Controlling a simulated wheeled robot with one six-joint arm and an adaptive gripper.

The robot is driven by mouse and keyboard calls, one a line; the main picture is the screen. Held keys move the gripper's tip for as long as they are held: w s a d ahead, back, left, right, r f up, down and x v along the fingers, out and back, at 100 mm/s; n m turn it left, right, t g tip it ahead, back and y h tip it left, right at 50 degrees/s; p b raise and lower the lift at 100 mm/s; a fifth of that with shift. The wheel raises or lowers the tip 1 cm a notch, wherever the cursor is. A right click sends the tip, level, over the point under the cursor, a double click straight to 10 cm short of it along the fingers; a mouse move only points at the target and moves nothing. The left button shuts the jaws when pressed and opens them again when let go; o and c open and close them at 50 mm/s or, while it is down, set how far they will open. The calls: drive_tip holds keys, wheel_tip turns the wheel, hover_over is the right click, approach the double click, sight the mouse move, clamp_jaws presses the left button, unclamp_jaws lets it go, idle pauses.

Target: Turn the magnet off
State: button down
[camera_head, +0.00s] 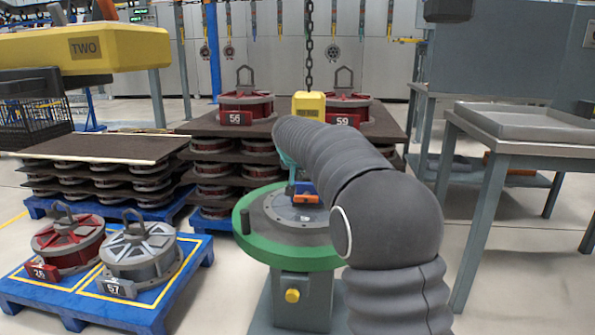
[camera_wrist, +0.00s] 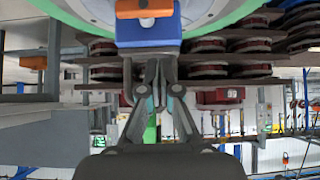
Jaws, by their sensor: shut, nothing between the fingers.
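A blue block with an orange top part (camera_head: 305,193) sits on the grey disc of a round green-rimmed stand (camera_head: 243,226). It shows large at the top of the wrist view (camera_wrist: 147,22), right at the tips of my gripper (camera_wrist: 155,72). My gripper's fingers are together and empty; I cannot tell whether they touch the block. A yellow block (camera_head: 309,103) hangs on a chain (camera_head: 309,45) above and behind the stand. In the head view my arm hides most of my gripper and part of the stand. I cannot tell which part is the magnet's switch.
A blue pallet (camera_head: 85,310) at lower left holds red part 26 (camera_head: 68,244) and grey part 57 (camera_head: 139,250). Stacked racks (camera_head: 210,126) carry red parts 56 (camera_head: 245,108) and 59 (camera_head: 349,103). A grey table (camera_head: 520,150) stands at right.

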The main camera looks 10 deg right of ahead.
sight(306, 199)
drive_tip(key=shift+w+d+f+b, duration=0.15)
drive_tip(key=shift+w+f, duration=0.3)
drive_tip(key=shift+f, duration=0.7)
drive_tip(key=shift+w+d+f+b, duration=0.1)
drive_tip(key=shift+w+f+b, duration=0.3)
drive_tip(key=shift+f, duration=0.8)
drive_tip(key=shift+w+d+f+b, duration=0.1)
drive_tip(key=shift+w+f, duration=0.45)
drive_tip(key=shift+f, duration=0.6)
drive_tip(key=shift+w+h+p, duration=0.1)
drive_tip(key=shift+h+p, duration=0.2)
drive_tip(key=shift+p, duration=0.1)
drive_tip(key=shift+a, duration=0.35)
drive_tip(key=shift+n, duration=0.3)
